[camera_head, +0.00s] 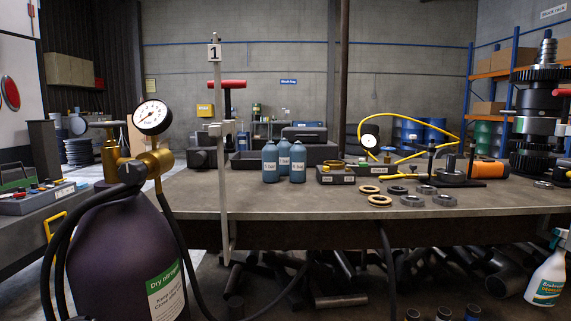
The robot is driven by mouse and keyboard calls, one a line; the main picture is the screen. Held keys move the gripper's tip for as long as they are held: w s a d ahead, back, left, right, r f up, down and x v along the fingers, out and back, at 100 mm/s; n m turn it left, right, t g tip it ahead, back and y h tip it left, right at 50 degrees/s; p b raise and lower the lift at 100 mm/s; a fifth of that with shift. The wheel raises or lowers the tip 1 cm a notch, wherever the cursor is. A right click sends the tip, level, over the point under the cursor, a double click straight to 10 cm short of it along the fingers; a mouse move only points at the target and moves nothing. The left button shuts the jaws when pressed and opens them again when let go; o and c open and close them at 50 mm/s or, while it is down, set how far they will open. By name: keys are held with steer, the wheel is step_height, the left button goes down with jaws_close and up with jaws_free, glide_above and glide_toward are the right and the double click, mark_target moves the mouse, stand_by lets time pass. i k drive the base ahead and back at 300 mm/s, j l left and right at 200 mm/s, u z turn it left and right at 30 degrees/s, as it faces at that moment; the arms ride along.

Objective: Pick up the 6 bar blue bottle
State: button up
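Three blue bottles stand upright close together on the workbench (330,210): a left one (270,166), a middle one (284,156) set slightly behind, and a right one (298,165). Each has a small light label, but the writing is too small to read with certainty, so I cannot tell which is the 6 bar bottle. The middle bottle is partly hidden by the front two. My gripper is not visible in this view.
A dark gas cylinder (105,245) with a gauge (151,117) stands close at front left. A thin upright post (220,100) marked 1 stands left of the bottles. Metal rings (380,200), a labelled box (335,175) and a yellow hose (430,113) are right of them. Bench front is partly clear.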

mark_target(298, 152)
steer(key=i+l, duration=0.1)
steer(key=i, duration=1.3)
steer(key=l, duration=0.05)
